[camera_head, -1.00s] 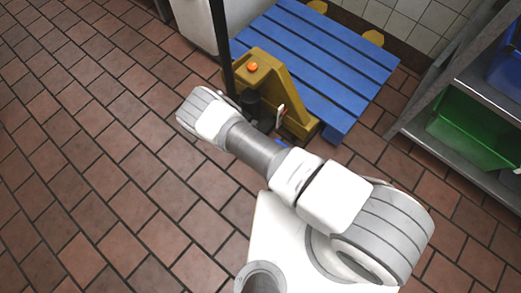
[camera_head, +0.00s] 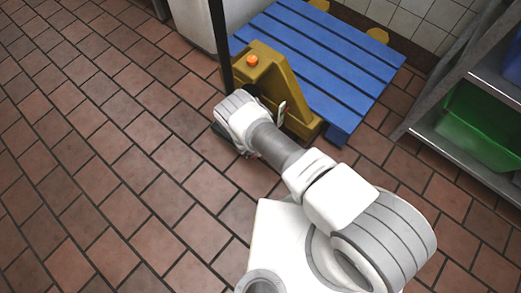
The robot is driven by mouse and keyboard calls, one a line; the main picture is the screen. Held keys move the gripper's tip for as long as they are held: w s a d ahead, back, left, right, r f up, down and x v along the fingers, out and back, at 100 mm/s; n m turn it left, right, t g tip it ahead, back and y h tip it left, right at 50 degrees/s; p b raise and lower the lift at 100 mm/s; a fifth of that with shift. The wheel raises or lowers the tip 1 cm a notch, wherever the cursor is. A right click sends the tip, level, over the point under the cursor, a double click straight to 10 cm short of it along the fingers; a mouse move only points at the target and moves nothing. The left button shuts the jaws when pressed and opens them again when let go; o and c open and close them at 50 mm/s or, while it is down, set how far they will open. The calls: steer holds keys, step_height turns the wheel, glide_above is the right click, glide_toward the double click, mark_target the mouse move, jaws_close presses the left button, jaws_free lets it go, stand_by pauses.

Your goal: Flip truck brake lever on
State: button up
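The yellow pallet truck (camera_head: 285,88) stands at upper centre, with an orange round button (camera_head: 252,61) on top and a tall black handle post (camera_head: 221,45). A small pale lever-like piece (camera_head: 281,113) stands at its near side; I cannot tell if this is the brake lever or how it is set. My arm's rounded wrist end is just in front of the truck and covers its lower near-left part. Only a dark sliver of what seems to be my gripper (camera_head: 221,131) shows below the wrist. Its fingers are mostly hidden, so its opening cannot be seen.
A blue pallet (camera_head: 318,50) lies behind the truck against the tiled wall. A metal shelf (camera_head: 450,148) with a green bin (camera_head: 480,127) stands at the right. A pale cabinet (camera_head: 193,20) is at the top. The tiled floor at the left is clear.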

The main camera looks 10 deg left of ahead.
steer(key=shift+c, duration=0.2)
jaws_close()
stand_by(1.2)
